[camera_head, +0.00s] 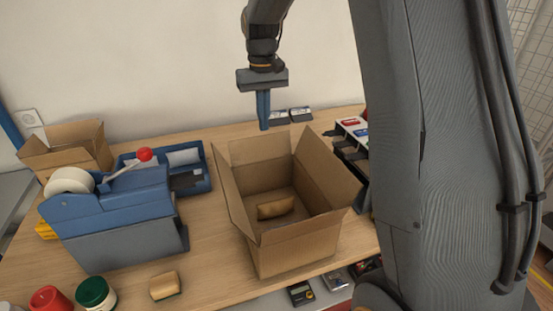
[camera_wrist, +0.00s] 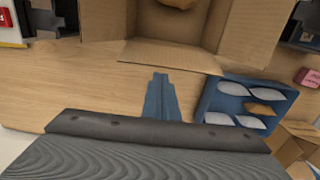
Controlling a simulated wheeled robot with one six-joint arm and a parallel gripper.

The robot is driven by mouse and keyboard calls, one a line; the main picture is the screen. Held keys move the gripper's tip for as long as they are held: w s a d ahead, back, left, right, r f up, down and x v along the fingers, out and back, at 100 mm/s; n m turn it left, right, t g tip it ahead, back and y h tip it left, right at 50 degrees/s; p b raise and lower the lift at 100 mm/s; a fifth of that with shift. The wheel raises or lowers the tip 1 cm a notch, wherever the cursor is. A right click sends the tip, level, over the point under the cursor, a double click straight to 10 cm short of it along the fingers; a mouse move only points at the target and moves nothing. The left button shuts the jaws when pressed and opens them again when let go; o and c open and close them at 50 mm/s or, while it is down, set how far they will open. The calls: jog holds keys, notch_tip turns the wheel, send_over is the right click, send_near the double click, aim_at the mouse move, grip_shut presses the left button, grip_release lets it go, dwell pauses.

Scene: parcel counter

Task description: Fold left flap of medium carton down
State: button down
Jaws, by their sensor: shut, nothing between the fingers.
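The medium carton (camera_head: 290,252) stands open on the counter, with a small brown parcel (camera_head: 276,207) inside. Its left flap (camera_head: 232,190) stands up and leans a little outward. In the wrist view this flap (camera_wrist: 252,35) is at the upper right. The far flap (camera_head: 258,147) stands up too and shows as a brown strip in the wrist view (camera_wrist: 165,54). My gripper (camera_head: 264,127) is shut and empty, pointing down above and behind the far flap; its blue fingers show in the wrist view (camera_wrist: 161,78). It appears apart from the carton.
A blue tape dispenser (camera_head: 115,215) with a red-knobbed lever is left of the carton. A blue tray (camera_head: 200,182) with white packs and a small open carton (camera_head: 65,160) lie behind it. A dark rack (camera_head: 350,150) stands close on the right. Bare counter (camera_head: 215,245) separates dispenser and carton.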

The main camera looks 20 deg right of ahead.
jog(key=shift+s+d+f+b, duration=0.1)
jog(key=shift+s+f+b, duration=0.3)
jog(key=shift+s+f, duration=0.9)
jog(key=shift+s+a+f+b, duration=0.1)
jog(key=shift+s+f+b, duration=0.55)
jog(key=shift+s, duration=1.2)
jog(key=shift+s+d+f+b, duration=0.1)
jog(key=shift+s+f+b, duration=0.1)
jog(key=shift+s+f, duration=1.2)
jog(key=shift+s, duration=0.15)
notch_tip(320, 180, up, 9)
jog(key=p, duration=0.7)
jog(key=shift+f+p, duration=0.2)
jog(key=shift+p, duration=0.1)
